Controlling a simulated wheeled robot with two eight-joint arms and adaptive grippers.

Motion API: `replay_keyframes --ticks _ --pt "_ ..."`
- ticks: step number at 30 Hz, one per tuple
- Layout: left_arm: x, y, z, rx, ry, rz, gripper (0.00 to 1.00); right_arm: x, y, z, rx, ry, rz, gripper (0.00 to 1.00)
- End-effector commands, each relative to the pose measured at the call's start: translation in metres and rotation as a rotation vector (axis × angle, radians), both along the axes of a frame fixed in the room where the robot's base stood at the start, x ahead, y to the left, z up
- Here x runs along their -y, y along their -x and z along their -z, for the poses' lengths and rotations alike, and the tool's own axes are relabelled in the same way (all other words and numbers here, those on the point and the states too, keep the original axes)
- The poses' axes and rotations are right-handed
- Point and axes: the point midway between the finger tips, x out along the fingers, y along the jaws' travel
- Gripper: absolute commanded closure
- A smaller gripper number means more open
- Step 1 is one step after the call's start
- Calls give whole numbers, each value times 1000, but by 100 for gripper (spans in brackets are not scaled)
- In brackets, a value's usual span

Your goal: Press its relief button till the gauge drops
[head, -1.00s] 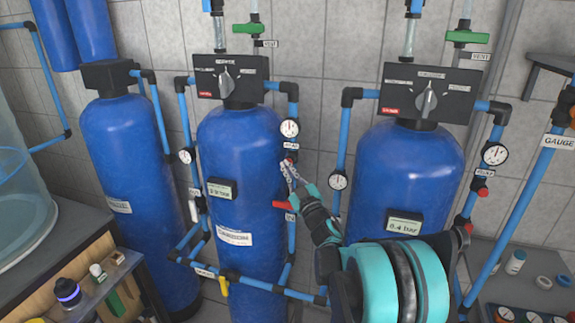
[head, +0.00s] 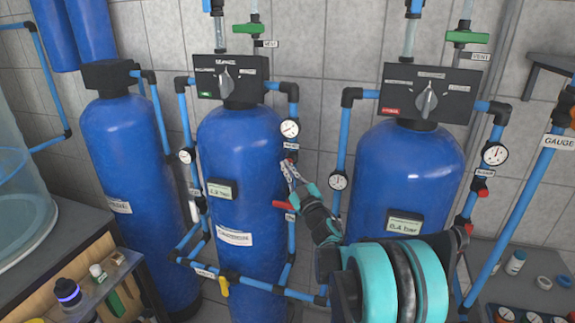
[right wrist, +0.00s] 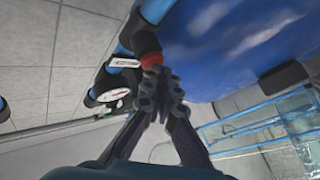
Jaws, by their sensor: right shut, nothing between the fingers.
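The middle blue tank (head: 238,155) has a pipe on its right side with a round white gauge (head: 289,128). A small red relief button (head: 289,160) is on that pipe below the gauge. My right gripper (head: 287,167) is shut and empty, its tips at the button. In the right wrist view the red button (right wrist: 147,60) is right at the closed fingertips (right wrist: 158,78), apparently touching; how far it is pressed cannot be told. The gauge (right wrist: 116,92) shows left of the fingers. The tank's small display (head: 222,190) is too blurred to read surely. My left gripper is out of view.
A red-handled valve (head: 284,205) is just below my right gripper on the same pipe. The right blue tank (head: 408,170) stands close beside my arm, with its own gauge (head: 338,181).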

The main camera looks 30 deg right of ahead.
Motion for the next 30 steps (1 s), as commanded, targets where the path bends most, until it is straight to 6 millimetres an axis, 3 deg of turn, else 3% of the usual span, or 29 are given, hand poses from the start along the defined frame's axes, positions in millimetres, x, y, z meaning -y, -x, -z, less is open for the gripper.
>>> replay_keyframes --ticks 30 --pt "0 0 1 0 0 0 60 -16 13 0 0 0 0 100"
